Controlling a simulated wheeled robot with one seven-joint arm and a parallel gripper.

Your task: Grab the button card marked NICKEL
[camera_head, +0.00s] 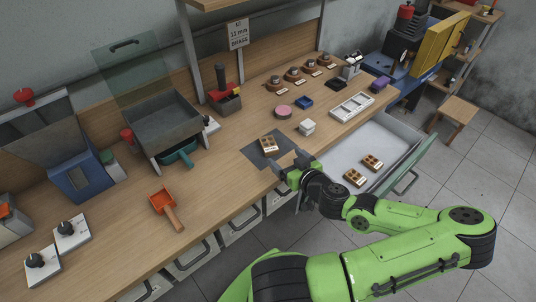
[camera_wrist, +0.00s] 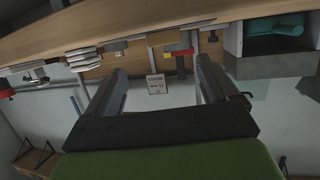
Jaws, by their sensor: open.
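A tan button card (camera_head: 268,144) with several buttons lies on a dark grey mat (camera_head: 256,152) on the bench. Two similar cards, a nearer one (camera_head: 354,177) and a farther one (camera_head: 372,162), lie in the open drawer (camera_head: 340,160). The lettering on all three is too small to read, so I cannot tell which says NICKEL. My gripper (camera_head: 287,165) is over the mat's front right edge, near the card on the mat but apart from it. In the wrist view my gripper (camera_wrist: 158,75) has its fingers spread with nothing between them; no card shows there.
A sign (camera_head: 237,35) reads 11 mm BRASS. A white box (camera_head: 307,127), pink disc (camera_head: 283,112) and blue box (camera_head: 304,102) stand behind the mat. An orange scoop (camera_head: 164,203) lies to the left.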

